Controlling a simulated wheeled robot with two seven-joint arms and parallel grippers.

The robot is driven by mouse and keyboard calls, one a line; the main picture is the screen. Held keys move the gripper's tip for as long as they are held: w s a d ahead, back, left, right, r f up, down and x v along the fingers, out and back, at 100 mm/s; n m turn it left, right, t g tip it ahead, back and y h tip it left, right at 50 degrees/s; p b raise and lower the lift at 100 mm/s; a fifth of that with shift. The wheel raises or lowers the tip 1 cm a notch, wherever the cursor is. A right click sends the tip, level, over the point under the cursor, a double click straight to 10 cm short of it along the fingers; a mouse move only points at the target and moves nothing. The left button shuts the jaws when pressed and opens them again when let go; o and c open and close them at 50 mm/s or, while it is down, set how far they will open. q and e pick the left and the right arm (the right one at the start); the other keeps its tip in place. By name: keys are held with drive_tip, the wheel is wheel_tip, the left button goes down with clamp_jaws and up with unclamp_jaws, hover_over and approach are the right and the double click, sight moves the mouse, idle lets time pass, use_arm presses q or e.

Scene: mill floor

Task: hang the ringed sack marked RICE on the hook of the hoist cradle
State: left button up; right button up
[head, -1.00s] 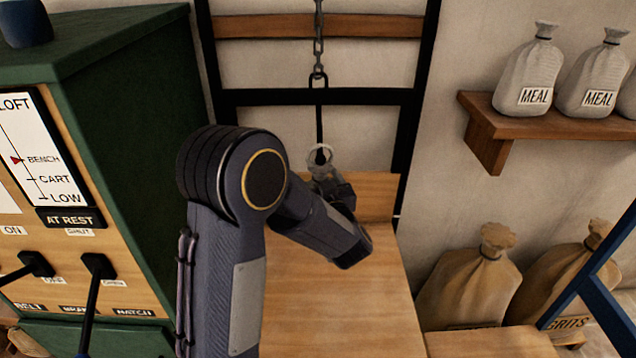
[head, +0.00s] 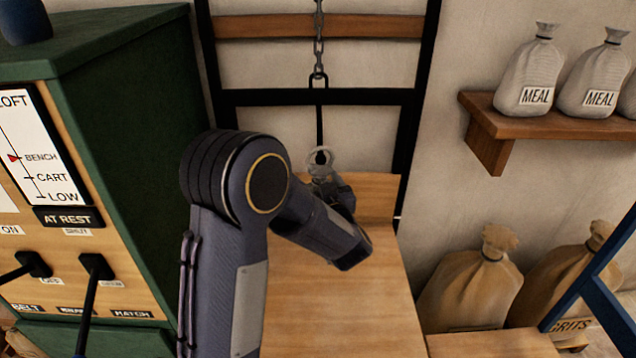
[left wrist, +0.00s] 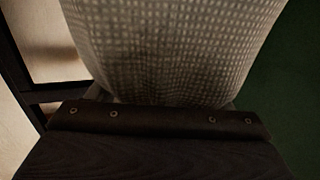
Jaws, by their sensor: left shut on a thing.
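The hoist hook's dark rod (head: 319,120) hangs from a chain at the top middle of the head view. A pale ring (head: 320,158) shows at the rod's lower end. I cannot tell whether it is around the hook or only in front of it. My left gripper (head: 324,180) is just below the ring, largely hidden by my forearm. It is shut on a pale woven sack (left wrist: 175,50), which fills the upper left wrist view above the dark gripper. The RICE mark is not visible. My right gripper is not in view.
A wooden bench (head: 340,300) lies below. A green cabinet (head: 150,130) with levers and a dial pointing at BENCH is on the left; its sign reads AT REST. MEAL sacks (head: 530,75) stand on a shelf (head: 490,125) at right. Brown sacks (head: 475,285) stand below, beside a blue frame (head: 600,285).

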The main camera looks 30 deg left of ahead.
use_arm(q)
drive_tip(key=o, duration=2.1)
drive_tip(key=shift+o, duration=0.2)
drive_tip(key=shift+s+d, duration=0.25)
drive_tip(key=shift+d, duration=0.05)
drive_tip(key=b+v, duration=0.1)
drive_tip(key=v, duration=0.6)
drive_tip(key=shift+s, duration=0.1)
